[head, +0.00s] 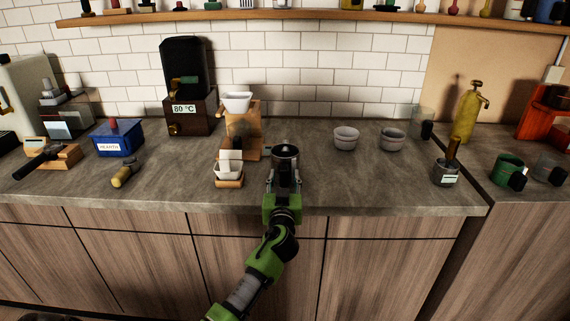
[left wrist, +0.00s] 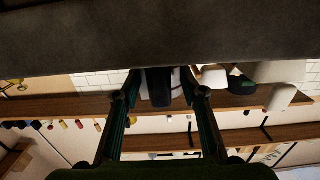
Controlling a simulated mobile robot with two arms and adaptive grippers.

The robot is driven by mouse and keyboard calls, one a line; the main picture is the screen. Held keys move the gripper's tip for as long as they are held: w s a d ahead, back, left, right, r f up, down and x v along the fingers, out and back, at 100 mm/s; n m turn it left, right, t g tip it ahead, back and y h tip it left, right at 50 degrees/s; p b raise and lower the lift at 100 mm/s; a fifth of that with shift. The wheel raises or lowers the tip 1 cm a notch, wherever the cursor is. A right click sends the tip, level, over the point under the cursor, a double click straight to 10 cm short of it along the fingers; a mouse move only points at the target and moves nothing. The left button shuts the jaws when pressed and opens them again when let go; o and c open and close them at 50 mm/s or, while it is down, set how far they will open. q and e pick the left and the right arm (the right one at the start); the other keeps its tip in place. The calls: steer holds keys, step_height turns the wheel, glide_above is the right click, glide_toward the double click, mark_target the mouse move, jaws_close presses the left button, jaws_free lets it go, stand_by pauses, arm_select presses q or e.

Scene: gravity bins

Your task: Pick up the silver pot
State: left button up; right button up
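The silver pot (head: 286,154) stands upright on the grey counter near its front edge, its dark round opening facing up. My left gripper (head: 284,183) reaches in from the front, just before the pot. In the left wrist view, which is upside down, the pot's black handle (left wrist: 158,88) shows between the two spread fingers of my left gripper (left wrist: 160,96), with silvery metal beside it. A gap shows on each side of the handle, so the gripper is open and not holding it. The pot's lower part is hidden in the head view. My right gripper is not in view.
Left of the pot stand a wooden stand with a white dripper (head: 237,101) and a small white container (head: 228,168). Two grey bowls (head: 346,138) (head: 392,138) stand to the right. A metal canister (head: 446,172) is farther right. The counter just right of the pot is clear.

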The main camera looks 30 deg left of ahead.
arm_select(q)
steer(key=shift+w, duration=0.15)
jaws_close()
steer(key=shift+r, duration=0.1)
